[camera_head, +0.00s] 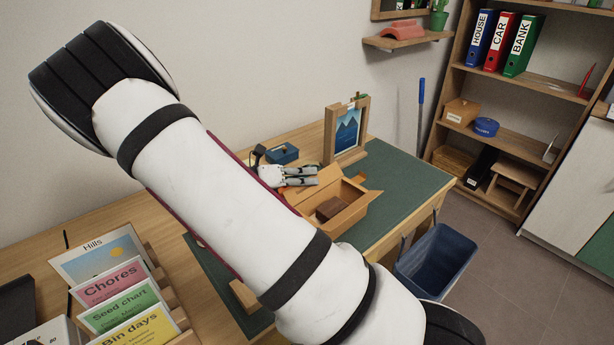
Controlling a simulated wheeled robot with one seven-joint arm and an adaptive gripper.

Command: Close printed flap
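An open cardboard box (352,213) stands on the green mat of the desk, with a dark brown block (329,209) inside. A flap sticks outward on its right side (373,196), and a small piece of cardboard rises at the back. No print is readable on the box, so I cannot tell which flap is printed. My gripper (318,176) is over the left back part of the box, fingers pointing right. Its fingers are small in the picture, and I cannot tell whether they touch the box or are open or shut. My arm hides the box's left side.
A framed mountain picture (347,131) on a wooden stand is behind the box, with a blue box (283,153) to its left. A card rack (160,277) is front left. A blue bin (437,262) stands right of the desk. The mat (412,185) right of the box is clear.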

